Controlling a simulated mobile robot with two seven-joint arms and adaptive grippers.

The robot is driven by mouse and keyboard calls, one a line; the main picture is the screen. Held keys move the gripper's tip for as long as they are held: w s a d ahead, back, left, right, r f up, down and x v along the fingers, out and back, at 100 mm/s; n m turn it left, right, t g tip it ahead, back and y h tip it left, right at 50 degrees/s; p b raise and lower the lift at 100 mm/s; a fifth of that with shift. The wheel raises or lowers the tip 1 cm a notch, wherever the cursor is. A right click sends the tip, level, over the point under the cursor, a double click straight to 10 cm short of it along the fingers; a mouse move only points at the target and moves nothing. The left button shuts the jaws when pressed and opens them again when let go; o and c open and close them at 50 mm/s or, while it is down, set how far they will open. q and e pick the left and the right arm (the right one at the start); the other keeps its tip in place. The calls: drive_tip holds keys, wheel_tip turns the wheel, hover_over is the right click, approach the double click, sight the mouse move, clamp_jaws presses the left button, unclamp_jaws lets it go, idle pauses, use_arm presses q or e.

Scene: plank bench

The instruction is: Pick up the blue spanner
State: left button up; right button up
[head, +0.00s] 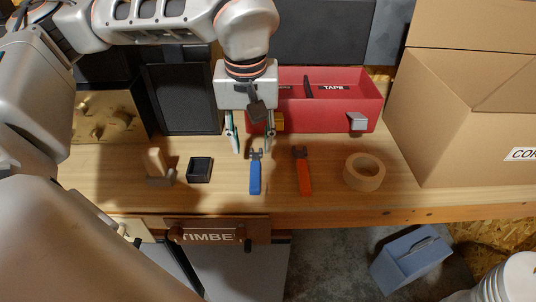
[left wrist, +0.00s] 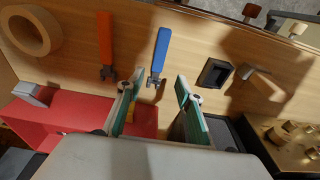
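The blue spanner (head: 255,178) lies flat on the plank bench, its blue handle toward the front edge and its dark metal jaw toward the back. In the left wrist view the spanner (left wrist: 160,50) has its jaw end in line with the gap between my fingertips. My left gripper (head: 252,148) is open and empty, pointing down above the bench just behind the jaw. Its two green-padded fingers also show in the left wrist view (left wrist: 160,82). The gripper looks apart from the spanner; its exact height is hard to tell. My right gripper is not in view.
An orange-handled spanner (head: 304,175) lies right of the blue one, then a tape roll (head: 364,172). A small black tray (head: 200,169) and a wooden-handled tool (head: 157,167) are left. A red bin (head: 360,97) stands behind; a cardboard box (head: 465,130) is at right.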

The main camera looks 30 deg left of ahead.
sight(255, 166)
use_arm(q)
drive_tip(key=shift+w+f, duration=0.25)
drive_tip(key=shift+w, duration=0.15)
drive_tip(key=shift+a+f, duration=0.1)
drive_tip(key=shift+f, duration=0.25)
drive_tip(key=shift+s+f, duration=0.2)
drive_tip(key=shift+f, duration=0.55)
drive_tip(key=f, duration=0.4)
drive_tip(key=shift+w+f, duration=0.2)
drive_tip(key=shift+w, duration=0.15)
drive_tip(key=shift+w+f, duration=0.1)
drive_tip(key=shift+f, duration=0.2)
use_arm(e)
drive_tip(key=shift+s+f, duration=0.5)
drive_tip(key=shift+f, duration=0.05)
use_arm(q)
clamp_jaws()
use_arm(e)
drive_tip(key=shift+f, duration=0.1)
